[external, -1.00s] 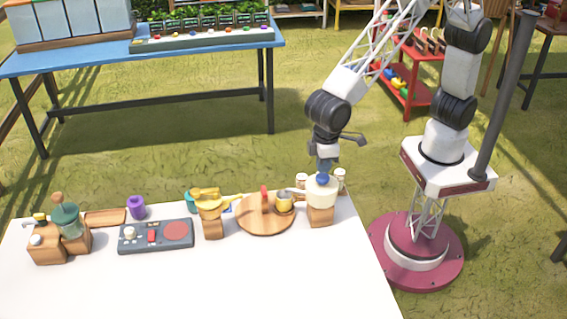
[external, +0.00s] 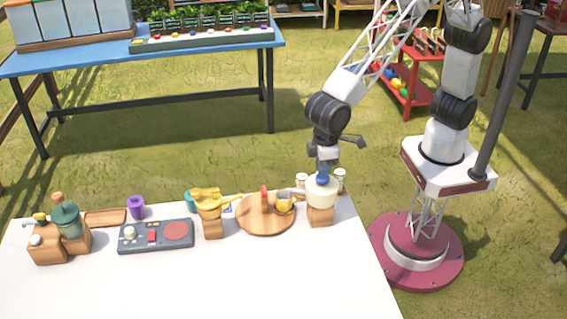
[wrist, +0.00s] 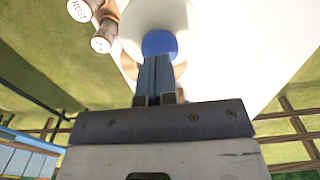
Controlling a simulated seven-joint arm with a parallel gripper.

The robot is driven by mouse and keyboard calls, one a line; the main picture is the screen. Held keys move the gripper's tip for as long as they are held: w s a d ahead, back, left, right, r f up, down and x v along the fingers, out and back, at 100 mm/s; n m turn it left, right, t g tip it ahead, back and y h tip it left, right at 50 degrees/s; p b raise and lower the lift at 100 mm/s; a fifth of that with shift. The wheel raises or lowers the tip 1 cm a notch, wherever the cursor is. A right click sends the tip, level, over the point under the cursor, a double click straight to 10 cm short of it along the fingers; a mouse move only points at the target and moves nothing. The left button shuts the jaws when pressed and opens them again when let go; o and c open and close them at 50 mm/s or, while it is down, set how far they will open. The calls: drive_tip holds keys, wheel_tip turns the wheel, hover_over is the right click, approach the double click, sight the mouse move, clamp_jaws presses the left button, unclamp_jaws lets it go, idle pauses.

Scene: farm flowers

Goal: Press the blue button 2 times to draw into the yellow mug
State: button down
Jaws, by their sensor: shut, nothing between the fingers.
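The blue button (external: 322,178) sits on top of a white dispenser (external: 321,193) with a wooden base, at the table's right end. My gripper (external: 323,172) is shut and empty, pointing down right at the button. In the wrist view, my shut fingertips (wrist: 156,60) overlap the near edge of the blue button (wrist: 159,42). I cannot tell whether they press it down.
Two small jars (external: 340,177) with pale lids stand behind the dispenser. A yellow juicer-like device (external: 208,203), a grey panel (external: 156,236), a purple cup (external: 137,207) and a green grinder (external: 67,220) stand further left. The table's front (external: 230,285) is clear.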

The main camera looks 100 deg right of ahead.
drive_tip(key=shift+f, duration=1.4)
drive_tip(key=shift+r, duration=1.7)
drive_tip(key=shift+r, duration=0.1)
idle(1.9)
drive_tip(key=shift+r, duration=2.9)
drive_tip(key=shift+d, duration=0.1)
